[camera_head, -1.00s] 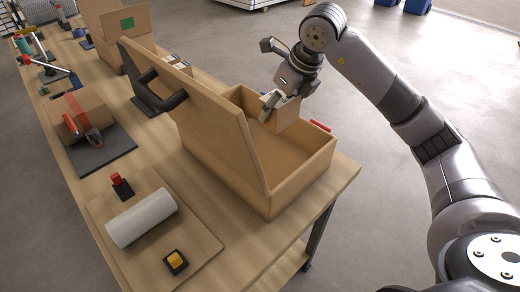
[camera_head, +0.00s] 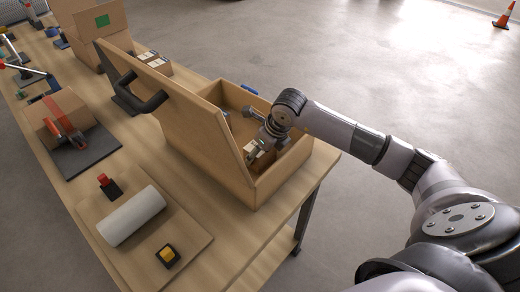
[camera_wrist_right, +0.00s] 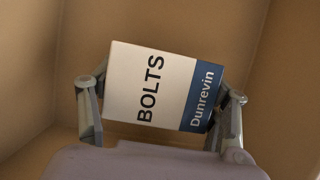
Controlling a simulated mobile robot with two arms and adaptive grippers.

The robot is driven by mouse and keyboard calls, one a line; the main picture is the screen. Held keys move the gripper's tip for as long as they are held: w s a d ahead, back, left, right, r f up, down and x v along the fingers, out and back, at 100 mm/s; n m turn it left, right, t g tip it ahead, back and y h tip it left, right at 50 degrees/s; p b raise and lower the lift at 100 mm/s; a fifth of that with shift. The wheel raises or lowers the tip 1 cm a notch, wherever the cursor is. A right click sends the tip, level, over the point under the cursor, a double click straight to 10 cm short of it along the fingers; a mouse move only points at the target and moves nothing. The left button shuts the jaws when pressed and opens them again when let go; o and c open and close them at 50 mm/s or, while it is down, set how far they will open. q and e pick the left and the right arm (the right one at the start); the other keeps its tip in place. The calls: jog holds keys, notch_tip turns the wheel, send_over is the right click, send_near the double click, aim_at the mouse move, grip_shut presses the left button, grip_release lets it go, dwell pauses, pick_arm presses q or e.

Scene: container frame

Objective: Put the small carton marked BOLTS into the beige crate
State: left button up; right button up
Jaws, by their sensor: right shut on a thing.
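The small carton marked BOLTS (camera_wrist_right: 150,88) is white with a blue band reading Dunrevin. It fills the middle of the right wrist view, with one finger of my right gripper (camera_wrist_right: 160,112) on each side. In the head view my right gripper (camera_head: 259,146) reaches down inside the beige crate (camera_head: 286,176), shut on the carton, which is mostly hidden there. The crate stands at the table's right edge with its lid (camera_head: 178,112) raised on the left side. Tan inner walls surround the carton in the wrist view. I cannot tell whether it touches the crate floor. My left gripper is out of view.
Small cartons (camera_head: 155,63) stand behind the lid. A taped box (camera_head: 52,112) on a dark mat, a white roll (camera_head: 131,216), a red-handled item (camera_head: 108,184) and a yellow-topped item (camera_head: 167,254) lie left of the crate.

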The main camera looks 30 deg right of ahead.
jog(key=shift+f, duration=0.15)
jog(key=o, duration=1.6)
jog(key=shift+c, duration=0.2)
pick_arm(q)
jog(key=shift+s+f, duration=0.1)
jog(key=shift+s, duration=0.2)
pick_arm(e)
jog(key=shift+r, duration=0.3)
pick_arm(q)
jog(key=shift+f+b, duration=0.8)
jog(key=shift+b, duration=0.15)
pick_arm(e)
jog(key=v, duration=1.1)
jog(key=shift+s+r, duration=0.25)
